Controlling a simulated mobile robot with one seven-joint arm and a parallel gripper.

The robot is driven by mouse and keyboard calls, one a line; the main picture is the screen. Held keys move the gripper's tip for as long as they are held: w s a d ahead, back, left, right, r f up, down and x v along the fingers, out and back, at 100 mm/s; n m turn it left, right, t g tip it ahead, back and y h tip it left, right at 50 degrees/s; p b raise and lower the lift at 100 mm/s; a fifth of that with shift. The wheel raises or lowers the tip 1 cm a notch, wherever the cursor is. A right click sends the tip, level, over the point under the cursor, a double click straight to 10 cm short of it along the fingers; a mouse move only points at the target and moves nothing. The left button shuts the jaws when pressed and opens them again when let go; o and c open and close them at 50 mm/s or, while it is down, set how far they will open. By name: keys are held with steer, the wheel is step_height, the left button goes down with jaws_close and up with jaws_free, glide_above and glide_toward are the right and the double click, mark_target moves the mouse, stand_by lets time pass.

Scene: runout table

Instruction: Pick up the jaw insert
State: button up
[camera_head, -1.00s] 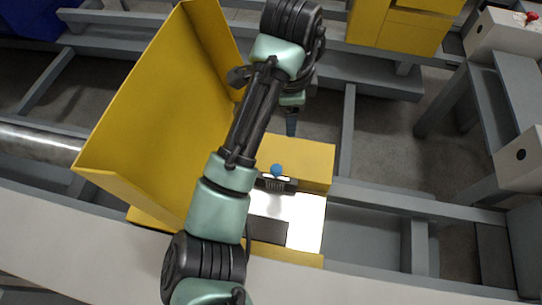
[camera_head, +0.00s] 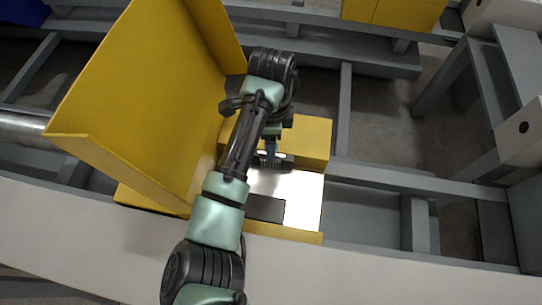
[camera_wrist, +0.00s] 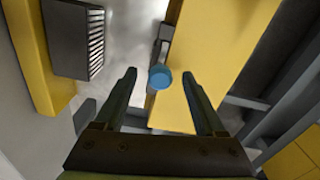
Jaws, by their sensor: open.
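The piece I take as the jaw insert is dark and narrow, with a blue round knob (camera_wrist: 160,77) and a ridged face. It is set against the edge of the yellow block (camera_wrist: 205,60). In the head view, its ridged face (camera_head: 271,163) shows just below my gripper, and the knob is hidden. My gripper (camera_wrist: 159,76) is open and empty. In the wrist view, the knob appears between the fingertips; I cannot tell whether they are level with it or above it.
A dark block with a ridged side (camera_wrist: 75,40) stands across the bright plate (camera_head: 303,195) from the insert. A tall yellow guard (camera_head: 140,90) rises close to the left of my arm. Grey rails (camera_head: 400,178) run to the right.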

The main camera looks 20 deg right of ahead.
step_height(320, 180, down, 2)
steer(key=shift+f, duration=0.1)
jaws_close()
stand_by(0.4)
stand_by(1.1)
